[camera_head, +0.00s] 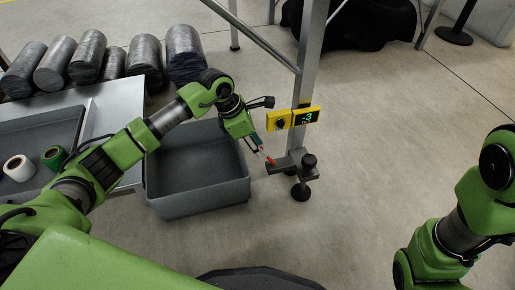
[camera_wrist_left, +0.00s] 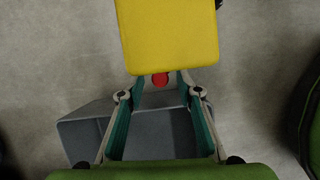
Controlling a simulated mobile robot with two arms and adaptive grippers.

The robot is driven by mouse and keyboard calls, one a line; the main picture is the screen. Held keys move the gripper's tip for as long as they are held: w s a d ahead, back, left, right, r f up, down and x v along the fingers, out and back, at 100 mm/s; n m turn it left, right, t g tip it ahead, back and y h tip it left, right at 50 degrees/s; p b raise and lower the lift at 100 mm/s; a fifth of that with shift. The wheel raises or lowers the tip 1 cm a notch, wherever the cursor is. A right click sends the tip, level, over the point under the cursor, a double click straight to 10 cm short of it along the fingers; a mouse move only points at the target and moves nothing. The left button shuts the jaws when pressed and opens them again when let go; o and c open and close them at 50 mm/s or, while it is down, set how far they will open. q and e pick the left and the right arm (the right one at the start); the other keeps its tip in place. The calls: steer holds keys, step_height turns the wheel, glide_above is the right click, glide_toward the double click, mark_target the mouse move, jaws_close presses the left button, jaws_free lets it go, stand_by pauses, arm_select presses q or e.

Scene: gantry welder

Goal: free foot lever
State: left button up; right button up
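The foot lever shows as a small red piece (camera_head: 270,160) low on the foot of the grey gantry leg (camera_head: 306,75). In the left wrist view a red rounded end (camera_wrist_left: 160,79) shows just below a yellow box, between my fingertips. My left gripper (camera_head: 260,150) is beside the leg, close to the red piece. In the left wrist view its two teal-padded fingers (camera_wrist_left: 160,92) stand apart, with nothing clearly held. I cannot tell whether they touch the lever. My right arm is at the right edge; its gripper is out of view.
The yellow box (camera_head: 306,116) with a display reading -3 is on the leg above the foot. A dark round knob (camera_head: 309,161) stands on the foot. A grey bin (camera_head: 197,197) sits left of the leg. Metal cylinders (camera_head: 88,55) lie at the back left.

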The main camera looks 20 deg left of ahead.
arm_select(q)
jaws_close()
steer(key=shift+w+d+r+m+g+p, duration=0.15)
steer(key=shift+w+m+g+p, duration=0.35)
steer(key=shift+m, duration=0.7)
steer(key=shift+w+d+m+g+h+b, duration=0.1)
steer(key=shift+w+d+m+g+b, duration=0.3)
steer(key=shift+m, duration=0.55)
steer(key=shift+w+d+m+g+h+b, duration=0.15)
steer(key=shift+w+m+g+b, duration=0.25)
steer(key=shift+m, duration=0.6)
steer(key=shift+w+d+m+g+h+b, duration=0.15)
steer(key=shift+w+d+m+b, duration=0.3)
steer(key=shift+m, duration=0.5)
steer(key=shift+s+a, duration=0.1)
steer(key=shift+a, duration=0.05)
